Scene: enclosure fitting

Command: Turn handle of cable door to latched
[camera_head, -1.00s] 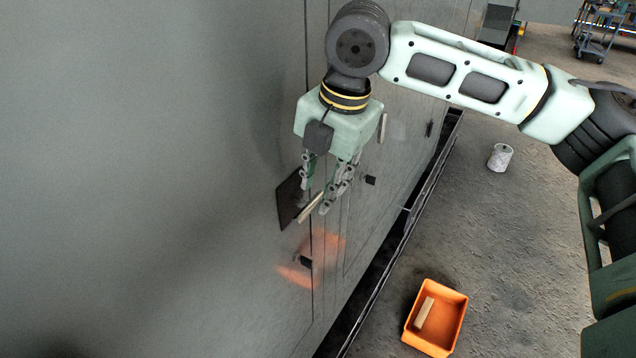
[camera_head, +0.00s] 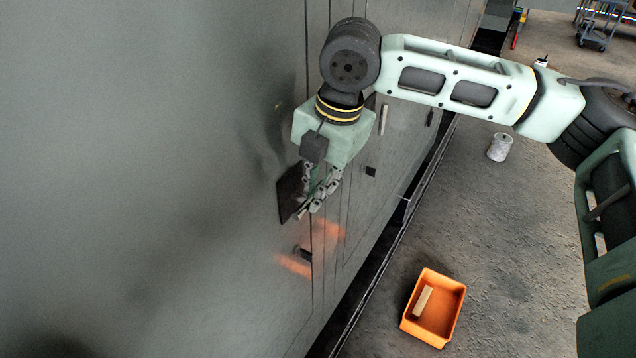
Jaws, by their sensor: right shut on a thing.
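The grey enclosure wall (camera_head: 200,200) fills the left and middle of the head view, with upright door seams. My right gripper (camera_head: 308,208) comes down from above and is shut at the cable door's handle, in front of a dark square plate (camera_head: 287,197). The fingers cover most of the handle; only a small pale end (camera_head: 299,214) shows below them. The handle's exact angle is hard to tell. My left gripper is not in view.
Another pale upright handle (camera_head: 383,120) and small black blocks (camera_head: 371,171) (camera_head: 305,253) sit on the panels. An orange bin (camera_head: 455,312) holding a pale bar (camera_head: 423,303) and a whitish can (camera_head: 500,147) stand on the open floor at right. A cart (camera_head: 598,25) stands far back.

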